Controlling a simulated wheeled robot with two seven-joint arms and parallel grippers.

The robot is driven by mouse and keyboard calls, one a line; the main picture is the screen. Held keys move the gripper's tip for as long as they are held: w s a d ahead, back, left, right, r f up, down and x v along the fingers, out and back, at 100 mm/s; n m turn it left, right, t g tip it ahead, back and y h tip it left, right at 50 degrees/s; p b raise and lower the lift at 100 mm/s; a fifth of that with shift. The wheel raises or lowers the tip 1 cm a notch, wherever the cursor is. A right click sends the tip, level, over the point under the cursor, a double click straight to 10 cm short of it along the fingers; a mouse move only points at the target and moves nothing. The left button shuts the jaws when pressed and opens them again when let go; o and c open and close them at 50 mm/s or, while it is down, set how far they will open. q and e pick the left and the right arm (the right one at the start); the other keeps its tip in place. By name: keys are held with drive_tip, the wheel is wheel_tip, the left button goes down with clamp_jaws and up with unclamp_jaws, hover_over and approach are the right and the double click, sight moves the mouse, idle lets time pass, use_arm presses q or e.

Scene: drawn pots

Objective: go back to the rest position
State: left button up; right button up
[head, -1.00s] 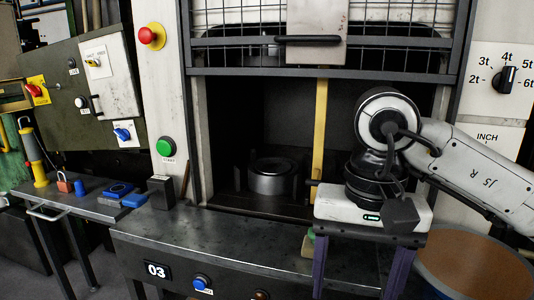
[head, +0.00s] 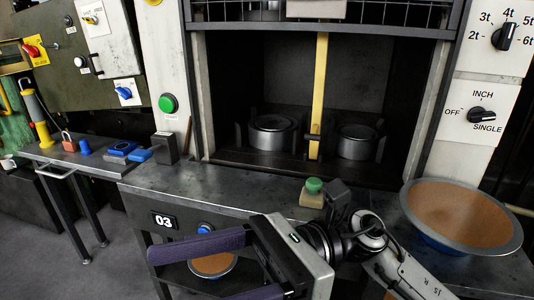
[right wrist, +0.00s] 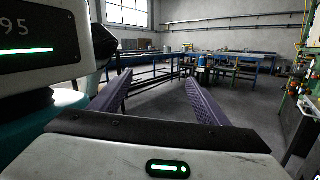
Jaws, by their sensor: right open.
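My right gripper (head: 162,277) is low in front of the bench in the head view, swung to the left with its two purple fingers wide apart. Nothing is between the fingers. The right wrist view also shows my right gripper (right wrist: 158,77) open and empty, its fingers facing an open stretch of workshop floor. My right arm comes in from the lower right. My left gripper is in neither view.
Two dark round pots (head: 272,134) stand inside the press, with a yellow bar (head: 319,95) between them. A green button box (head: 313,192) and a wide brown-filled pan (head: 462,215) are on the bench's right. A side table (head: 85,160) stands at left.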

drive_tip(key=w+d+f+m+t, duration=0.35)
drive_tip(key=w+m+t, duration=0.35)
drive_tip(key=m+t, duration=0.65)
drive_tip(key=w+d+f+m+t, duration=0.3)
drive_tip(key=w+d+m+t, duration=0.35)
drive_tip(key=m, duration=1.15)
drive_tip(key=w+d+f+m+t+h, duration=0.2)
drive_tip(key=d+f+m+t+h, duration=0.25)
drive_tip(key=f+m+h, duration=0.5)
drive_tip(key=s+d+f+m+g+h, duration=0.1)
drive_tip(key=s+d+f+m, duration=0.15)
drive_tip(key=f, duration=0.35)
drive_tip(key=s+d+f+m+g+h, duration=0.1)
drive_tip(key=s+d+f+m+h, duration=0.1)
drive_tip(key=f+m, duration=0.35)
drive_tip(key=s+d+f+m+g+h, duration=0.1)
drive_tip(key=s+d+f, duration=0.1)
drive_tip(key=f, duration=0.5)
drive_tip(key=s+d+f+m+g+h, duration=0.1)
drive_tip(key=s+d+f+m+g, duration=0.1)
drive_tip(key=s+f, duration=0.4)
drive_tip(key=s+d+f+m+g+h, duration=0.1)
drive_tip(key=s+d+f+m+g, duration=0.1)
drive_tip(key=s+f, duration=0.4)
drive_tip(key=shift+m+g, duration=0.5)
drive_tip(key=shift+g, duration=0.15)
